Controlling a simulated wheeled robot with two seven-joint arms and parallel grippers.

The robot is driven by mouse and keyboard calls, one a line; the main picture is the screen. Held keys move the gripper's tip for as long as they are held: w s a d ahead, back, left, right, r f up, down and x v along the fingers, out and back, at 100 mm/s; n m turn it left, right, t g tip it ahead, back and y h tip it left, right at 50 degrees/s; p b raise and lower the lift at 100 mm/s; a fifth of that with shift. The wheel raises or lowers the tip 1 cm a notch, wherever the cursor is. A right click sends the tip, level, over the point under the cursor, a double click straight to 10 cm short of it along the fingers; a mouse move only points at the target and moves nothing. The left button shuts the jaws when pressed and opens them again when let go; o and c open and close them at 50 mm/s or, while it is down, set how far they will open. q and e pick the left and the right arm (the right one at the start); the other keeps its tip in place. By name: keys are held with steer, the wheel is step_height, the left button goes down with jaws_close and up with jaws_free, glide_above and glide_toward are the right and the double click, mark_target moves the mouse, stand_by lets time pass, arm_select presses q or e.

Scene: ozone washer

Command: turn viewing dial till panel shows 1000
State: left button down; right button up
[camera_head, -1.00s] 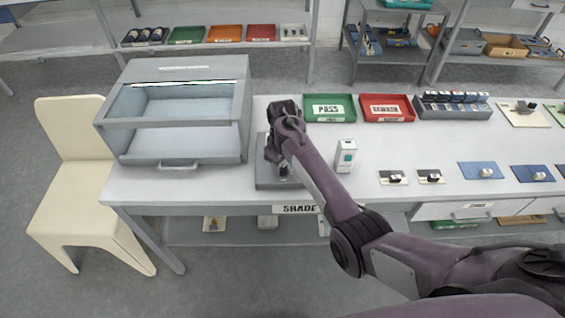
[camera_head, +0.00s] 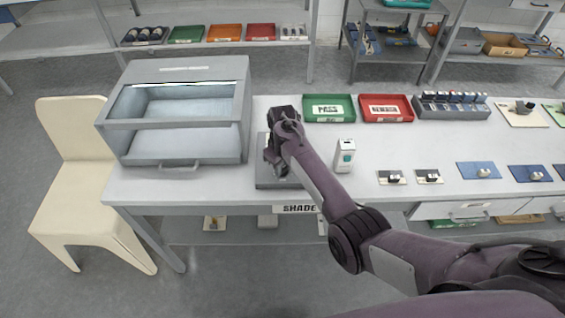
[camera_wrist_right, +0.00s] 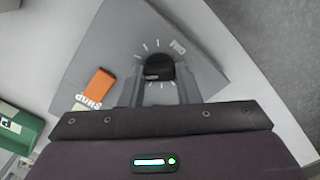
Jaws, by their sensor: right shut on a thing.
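A dark round dial (camera_wrist_right: 159,66) with light tick marks around it sits on a grey control box (camera_wrist_right: 205,65) in the right wrist view. The fingers of my right gripper (camera_wrist_right: 160,88) are shut on the dial. In the head view my right gripper (camera_head: 279,166) reaches down over the grey control box (camera_head: 262,178), and hides the dial. A small white upright unit with a teal patch (camera_head: 345,157) stands to the right; no number on it can be read. My left gripper is not in view.
An orange block (camera_wrist_right: 100,83) sits on the control box beside the dial. A grey viewing booth (camera_head: 178,155) stands at left. Green (camera_head: 348,117) and red (camera_head: 366,117) trays lie behind. Small plates with knobs (camera_head: 392,177) lie at right. A cream chair (camera_head: 72,190) is at far left.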

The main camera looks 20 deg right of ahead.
mark_target(283, 168)
steer(key=shift+m, duration=0.6)
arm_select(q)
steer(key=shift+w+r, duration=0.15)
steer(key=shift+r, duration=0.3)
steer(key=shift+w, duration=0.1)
arm_select(e)
steer(key=o, duration=1)
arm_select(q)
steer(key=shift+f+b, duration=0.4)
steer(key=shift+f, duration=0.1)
arm_select(e)
steer(key=shift+r, duration=3.9)
